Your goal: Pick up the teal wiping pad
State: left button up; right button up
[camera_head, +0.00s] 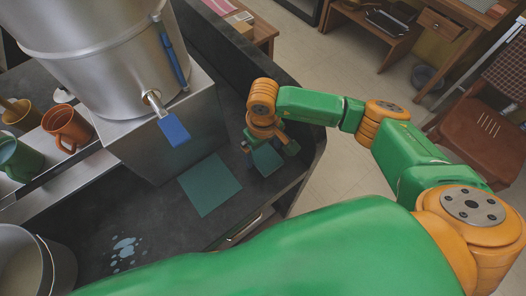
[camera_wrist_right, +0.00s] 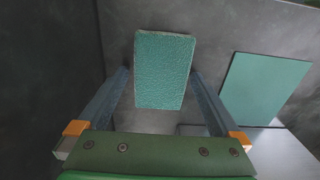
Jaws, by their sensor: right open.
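The teal wiping pad (camera_head: 267,160) lies on the dark counter near its right edge. In the right wrist view the pad (camera_wrist_right: 164,70) is a thick, rough-textured block, seen between the two fingers. My right gripper (camera_wrist_right: 161,76) is open, one finger on each side of the pad, with narrow gaps showing. In the head view the right gripper (camera_head: 268,149) is over the pad and hides part of it. I cannot tell how far above the counter the fingertips are. My left gripper is not in view.
A flat teal square (camera_head: 210,185) lies left of the pad; it also shows in the wrist view (camera_wrist_right: 265,88). A steel canister (camera_head: 95,45) with a blue-handled tap (camera_head: 173,129) stands on a block. Mugs (camera_head: 67,126) stand at left. A pale spill (camera_head: 124,250) marks the counter.

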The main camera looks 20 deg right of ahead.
jog(key=shift+s+r, duration=0.1)
jog(key=shift+s, duration=0.1)
jog(key=c, duration=0.9)
jog(key=shift+w, duration=0.1)
jog(key=c, duration=0.4)
jog(key=shift+o, duration=0.2)
jog(key=shift+r, duration=0.45)
jog(key=s+a+r+b, duration=0.3)
jog(key=s+a+r, duration=0.2)
jog(key=s+r, duration=0.7)
jog(key=shift+s+a+b, duration=0.15)
jog(key=shift+s+b, duration=0.15)
jog(key=shift+s, duration=0.2)
